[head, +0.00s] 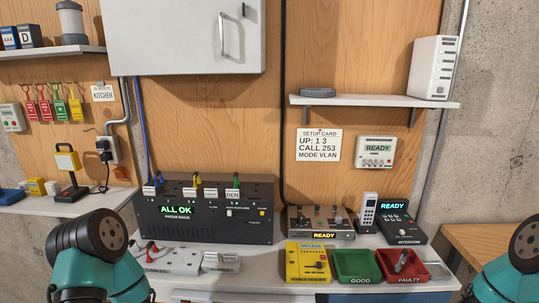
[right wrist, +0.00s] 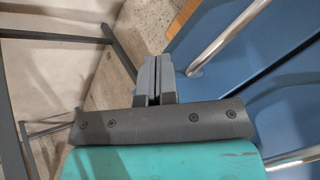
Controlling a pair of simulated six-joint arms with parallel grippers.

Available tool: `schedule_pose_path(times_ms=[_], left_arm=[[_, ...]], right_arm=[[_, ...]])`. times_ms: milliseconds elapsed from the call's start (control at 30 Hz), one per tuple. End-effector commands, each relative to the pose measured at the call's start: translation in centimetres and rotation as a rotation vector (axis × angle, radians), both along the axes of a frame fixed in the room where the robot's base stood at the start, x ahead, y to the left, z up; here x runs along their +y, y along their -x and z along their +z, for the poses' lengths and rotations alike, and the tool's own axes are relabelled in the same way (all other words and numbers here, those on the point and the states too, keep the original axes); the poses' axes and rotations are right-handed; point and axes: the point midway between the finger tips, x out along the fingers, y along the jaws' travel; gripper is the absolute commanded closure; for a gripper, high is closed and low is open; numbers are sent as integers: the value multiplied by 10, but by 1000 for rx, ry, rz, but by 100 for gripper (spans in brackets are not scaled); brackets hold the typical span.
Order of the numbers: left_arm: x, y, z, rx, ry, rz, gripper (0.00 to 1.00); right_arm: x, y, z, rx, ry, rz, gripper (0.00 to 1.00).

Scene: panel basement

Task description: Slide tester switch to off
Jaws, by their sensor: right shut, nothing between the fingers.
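A yellow handheld device (head: 307,263), which looks like the tester, lies on the workbench in front of the small grey panel. It has dark parts on its face and a small label at its top. Its switch is too small to make out, so I cannot tell its position. My right gripper (right wrist: 153,82) shows in the right wrist view, with its two grey fingers together and empty. It is away from the yellow device, beside blue panels with metal handles. My left gripper is not in view; only my left arm shows at the lower left.
A green tray (head: 358,280) and a red tray (head: 425,272) holding a dark item stand right of the yellow device. Behind are a black patch rack (head: 187,222) reading ALL OK, a grey panel (head: 297,221) reading READY, and an intercom (head: 409,231). A white socket strip (head: 159,265) lies left.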

Motion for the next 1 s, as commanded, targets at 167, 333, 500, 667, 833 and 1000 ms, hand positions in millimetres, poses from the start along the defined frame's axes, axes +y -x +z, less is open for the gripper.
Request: schedule_pose_path(times_ms=[167, 333, 500, 667, 833, 1000], left_arm=[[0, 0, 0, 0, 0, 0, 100], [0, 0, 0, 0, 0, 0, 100], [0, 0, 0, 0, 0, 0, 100], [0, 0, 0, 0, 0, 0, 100], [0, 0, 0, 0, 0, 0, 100], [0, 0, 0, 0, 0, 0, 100]], right_arm=[[29, 14, -21, 51, -20, 36, 100], [73, 27, -34, 129, -18, 169, 100], [126, 51, -49, 225, -14, 346, 100], [179, 88, -60, 331, -9, 552, 100], [204, 111, -63, 392, -6, 674, 100], [206, 114, -63, 397, -4, 687, 100]])
